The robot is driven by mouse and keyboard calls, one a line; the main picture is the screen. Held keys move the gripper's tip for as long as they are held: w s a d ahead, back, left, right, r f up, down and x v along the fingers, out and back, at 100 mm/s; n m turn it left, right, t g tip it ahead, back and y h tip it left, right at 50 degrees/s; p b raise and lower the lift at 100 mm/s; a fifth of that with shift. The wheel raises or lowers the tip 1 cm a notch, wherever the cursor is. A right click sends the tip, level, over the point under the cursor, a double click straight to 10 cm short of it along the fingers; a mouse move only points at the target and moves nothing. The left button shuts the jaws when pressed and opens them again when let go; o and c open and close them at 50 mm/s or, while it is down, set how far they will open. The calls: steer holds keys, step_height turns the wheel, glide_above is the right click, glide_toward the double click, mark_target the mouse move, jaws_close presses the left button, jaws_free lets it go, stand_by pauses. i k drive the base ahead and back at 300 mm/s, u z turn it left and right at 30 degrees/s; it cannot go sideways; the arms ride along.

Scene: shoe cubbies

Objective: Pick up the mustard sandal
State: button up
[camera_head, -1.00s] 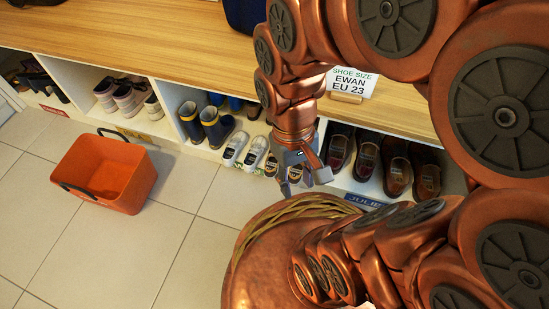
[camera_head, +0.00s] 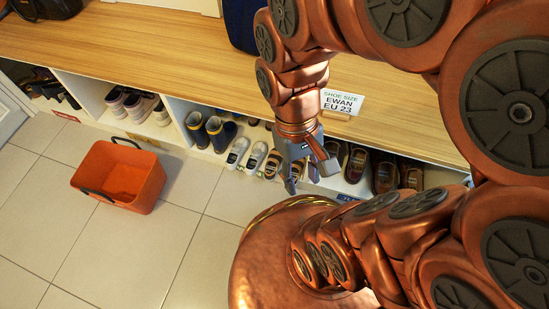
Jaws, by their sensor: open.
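My gripper (camera_head: 305,178) points down in front of the shoe cubbies, right of the picture's middle. Its grey fingers are apart and nothing shows between them. A small tan-and-dark pair (camera_head: 273,163) stands just left of the gripper, partly hidden behind it. It may be the mustard sandals, but it is too small to tell. I cannot tell whether the fingers touch any shoe.
White-toed shoes (camera_head: 245,157), navy boots (camera_head: 212,131) and brown shoes (camera_head: 384,174) fill nearby cubbies under the wooden bench (camera_head: 150,50).

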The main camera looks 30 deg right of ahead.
mark_target(274, 160)
steer(key=u, duration=2.6)
steer(key=i, duration=2)
steer(key=z, duration=3.45)
